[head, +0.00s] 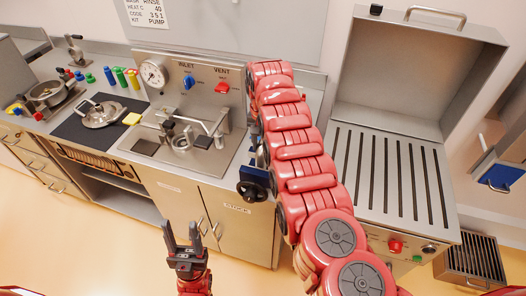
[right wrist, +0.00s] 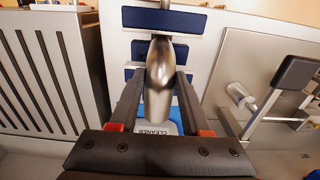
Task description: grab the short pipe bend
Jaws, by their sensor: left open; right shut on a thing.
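The short pipe bend (right wrist: 160,75) is a shiny, curved steel piece in the middle of the right wrist view. My right gripper (right wrist: 158,84) is shut on it, with one dark finger on each side. In the head view my red right arm covers that gripper and the pipe bend, near the right end of the steel counter. My left gripper (head: 184,243) is open and empty, with its fingers pointing up, in front of the cabinet doors in the head view.
Behind the pipe bend are blue pads (right wrist: 163,20) and a label reading CLEANER. A clamp with a black handle (right wrist: 296,72) stands to the right. A slotted steel bench (head: 395,180) with a raised lid lies right of my arm. A pressure gauge (head: 153,73) is on the back panel.

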